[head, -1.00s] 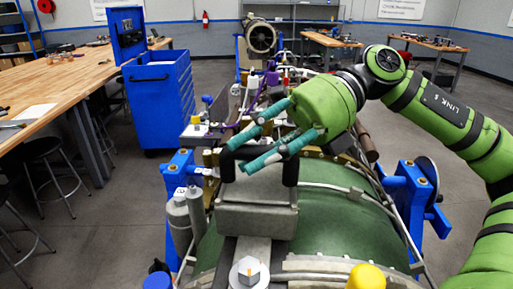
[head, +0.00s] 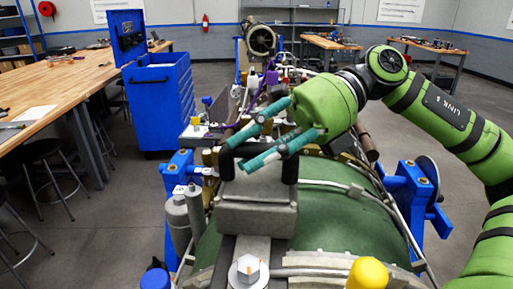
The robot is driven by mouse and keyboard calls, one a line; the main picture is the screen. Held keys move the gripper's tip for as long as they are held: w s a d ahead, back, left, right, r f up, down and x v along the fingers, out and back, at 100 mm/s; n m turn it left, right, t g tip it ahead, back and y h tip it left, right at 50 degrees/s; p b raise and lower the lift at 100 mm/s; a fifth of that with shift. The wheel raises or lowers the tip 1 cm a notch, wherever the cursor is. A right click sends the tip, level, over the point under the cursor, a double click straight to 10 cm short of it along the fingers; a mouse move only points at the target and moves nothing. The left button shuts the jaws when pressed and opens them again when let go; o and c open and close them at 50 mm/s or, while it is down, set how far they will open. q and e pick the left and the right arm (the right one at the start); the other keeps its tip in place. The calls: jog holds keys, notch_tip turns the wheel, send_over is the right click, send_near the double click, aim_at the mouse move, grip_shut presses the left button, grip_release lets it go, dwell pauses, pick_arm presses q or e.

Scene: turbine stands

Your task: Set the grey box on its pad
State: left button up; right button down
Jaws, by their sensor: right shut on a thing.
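The grey box (head: 256,218) is in the middle of the head view, over the green turbine casing (head: 335,228). It looks upright and has a black handle (head: 291,167) on top. My right gripper (head: 238,156), with teal fingers, reaches in from the upper right and is shut on the handle. The fingers cover part of the handle's bar. A grey plate (head: 240,249) shows just in front of the box. The box hides what lies beneath it, so I cannot tell whether it touches a pad. My left gripper is not in view.
Blue stand brackets (head: 405,190) flank the casing. A blue cabinet (head: 160,100) and a wooden bench (head: 60,88) are further left.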

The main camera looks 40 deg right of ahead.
jog(key=shift+s+a+f, duration=0.1)
jog(key=shift+s+f, duration=0.05)
jog(key=shift+f, duration=0.35)
jog(key=c, duration=0.9)
grip_release()
jog(key=shift+o, duration=0.2)
jog(key=shift+r, duration=0.1)
jog(key=shift+o, duration=0.8)
